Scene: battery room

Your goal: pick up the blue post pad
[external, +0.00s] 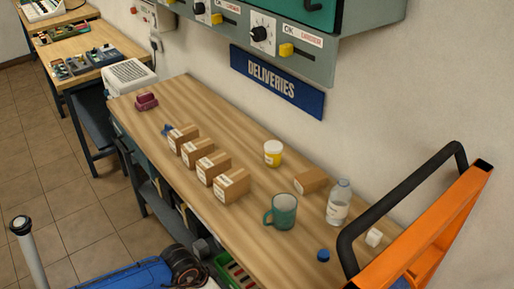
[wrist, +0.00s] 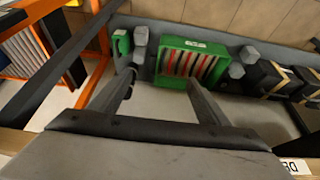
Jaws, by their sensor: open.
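A small round blue piece (external: 323,255), which looks like the blue post pad, lies on the wooden bench top near the front right, between the teal mug (external: 284,212) and a small white block (external: 374,237). Another blue piece (external: 167,129), star-like and partly hidden, is behind the farthest carton. I cannot see either blue piece in the wrist view. My gripper (wrist: 162,80) shows in the wrist view with its two fingers apart and nothing between them. It points at a green crate on a grey surface. I cannot make out my gripper in the external view.
A clear bottle (external: 338,203), a flat brown box (external: 311,180) and a yellow-white tub (external: 273,153) stand on the bench. Several cartons (external: 231,185) line its front edge. An orange frame (external: 455,225) rises at right. The green crate (wrist: 174,43) sits beside black boxes (wrist: 270,77).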

